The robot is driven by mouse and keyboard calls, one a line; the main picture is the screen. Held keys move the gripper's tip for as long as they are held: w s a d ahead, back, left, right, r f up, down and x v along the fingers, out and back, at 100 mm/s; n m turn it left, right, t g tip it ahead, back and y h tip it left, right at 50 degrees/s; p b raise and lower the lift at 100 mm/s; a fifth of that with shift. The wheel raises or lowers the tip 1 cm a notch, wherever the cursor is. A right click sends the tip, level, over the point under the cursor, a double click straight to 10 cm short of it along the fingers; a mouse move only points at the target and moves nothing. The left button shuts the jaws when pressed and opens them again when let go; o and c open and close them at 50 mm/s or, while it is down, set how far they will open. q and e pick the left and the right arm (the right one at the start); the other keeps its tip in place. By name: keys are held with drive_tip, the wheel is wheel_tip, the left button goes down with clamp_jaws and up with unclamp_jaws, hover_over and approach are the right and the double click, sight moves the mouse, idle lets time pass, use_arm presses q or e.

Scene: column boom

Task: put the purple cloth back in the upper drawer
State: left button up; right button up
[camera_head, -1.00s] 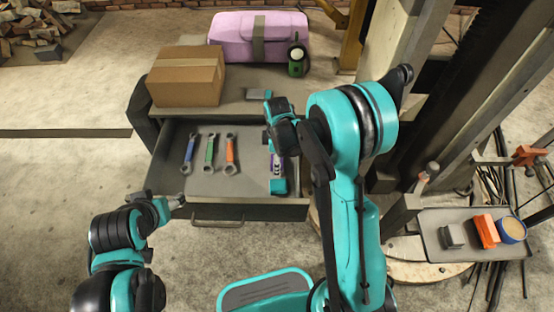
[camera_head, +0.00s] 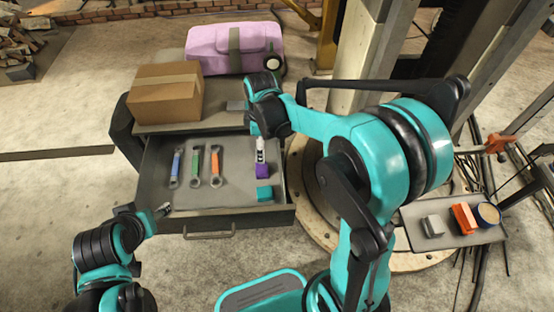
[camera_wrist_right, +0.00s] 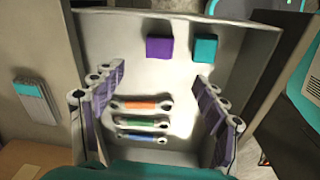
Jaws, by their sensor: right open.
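The purple cloth (camera_head: 262,171) is a small folded square lying on the floor of the open drawer (camera_head: 222,198). It also shows in the right wrist view (camera_wrist_right: 160,49), beside a teal folded piece (camera_wrist_right: 205,49) and apart from it. My right gripper (camera_head: 261,152) is over the right side of the drawer; in its wrist view the fingers (camera_wrist_right: 155,100) are spread wide with nothing between them, and the cloth lies beyond them. My left gripper (camera_head: 165,210) is low by the drawer's front left corner, and its finger gap is unclear.
Blue, green (camera_head: 195,167) and orange wrenches lie in the drawer's left and middle. A tray (camera_head: 448,240) with small items is at right, by the column.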

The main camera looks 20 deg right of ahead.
drive_tip(key=s+d+r+m+t, duration=0.1)
drive_tip(key=s+r+m+t, duration=0.2)
drive_tip(key=s+m, duration=0.3)
drive_tip(key=s+d+r+m+t, duration=0.1)
drive_tip(key=s+r+m+t, duration=0.2)
drive_tip(key=s+r+m, duration=0.2)
drive_tip(key=s+m, duration=0.2)
drive_tip(key=s, duration=0.2)
drive_tip(key=shift+s+d+r, duration=0.15)
drive_tip(key=shift+s, duration=0.2)
